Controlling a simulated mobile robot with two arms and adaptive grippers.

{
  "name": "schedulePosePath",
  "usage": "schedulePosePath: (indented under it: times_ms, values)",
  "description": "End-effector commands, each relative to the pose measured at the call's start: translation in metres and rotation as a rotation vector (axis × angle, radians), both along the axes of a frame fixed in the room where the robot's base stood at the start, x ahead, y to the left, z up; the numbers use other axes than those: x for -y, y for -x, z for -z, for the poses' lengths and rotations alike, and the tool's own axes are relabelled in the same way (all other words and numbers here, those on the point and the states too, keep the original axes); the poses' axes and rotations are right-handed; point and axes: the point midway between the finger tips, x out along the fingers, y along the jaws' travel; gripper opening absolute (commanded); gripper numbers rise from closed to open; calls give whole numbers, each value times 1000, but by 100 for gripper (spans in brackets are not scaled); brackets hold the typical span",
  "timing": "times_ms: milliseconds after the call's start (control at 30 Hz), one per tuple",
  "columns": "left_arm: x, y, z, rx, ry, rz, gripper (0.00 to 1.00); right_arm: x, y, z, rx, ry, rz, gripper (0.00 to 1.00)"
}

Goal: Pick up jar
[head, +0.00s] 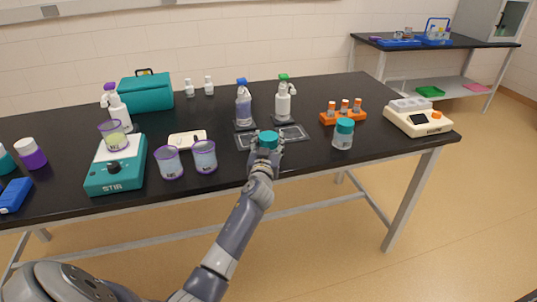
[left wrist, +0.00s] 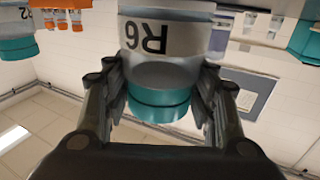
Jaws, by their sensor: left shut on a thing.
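A clear jar with a teal lid (head: 268,138) is between the fingers of my left gripper (head: 266,155), near the front middle of the black table. In the left wrist view the jar (left wrist: 165,42) appears upside down, with a white label reading R6. There, the fingers of my left gripper (left wrist: 160,100) are shut on it from both sides near the lid. Whether its base touches the table cannot be told. A second teal-lidded jar (head: 343,134) stands to the right on the table. My right gripper is not in view.
A dark grid mat (head: 295,136) lies behind the gripper, with two spray bottles (head: 243,106) (head: 283,102) beyond. An orange rack (head: 343,113) and a cream device (head: 417,118) stand right. Two beakers (head: 170,163) (head: 205,157) and a teal stirrer (head: 113,176) stand left.

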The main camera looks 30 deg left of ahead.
Motion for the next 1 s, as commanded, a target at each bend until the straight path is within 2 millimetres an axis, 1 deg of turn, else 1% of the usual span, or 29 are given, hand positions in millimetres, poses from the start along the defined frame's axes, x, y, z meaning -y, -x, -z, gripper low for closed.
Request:
schedulePosePath:
  times_ms: [267,367,467,533,567,600,667,1000]
  values:
    - [0,0,-4,2,-1,0,12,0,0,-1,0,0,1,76]
    - [0,0,-12,4,-1,0,12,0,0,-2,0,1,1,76]
    - [0,0,-24,5,-1,1,12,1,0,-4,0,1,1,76]
    - [0,0,-39,8,0,1,12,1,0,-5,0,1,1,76]
    - [1,2,-40,4,-1,1,12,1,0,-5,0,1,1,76]
    - [2,12,-36,0,0,1,13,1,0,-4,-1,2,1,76]
    - [3,25,-36,-1,0,0,13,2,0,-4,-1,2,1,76]
    - [10,103,-44,0,-1,0,12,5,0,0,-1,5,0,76]
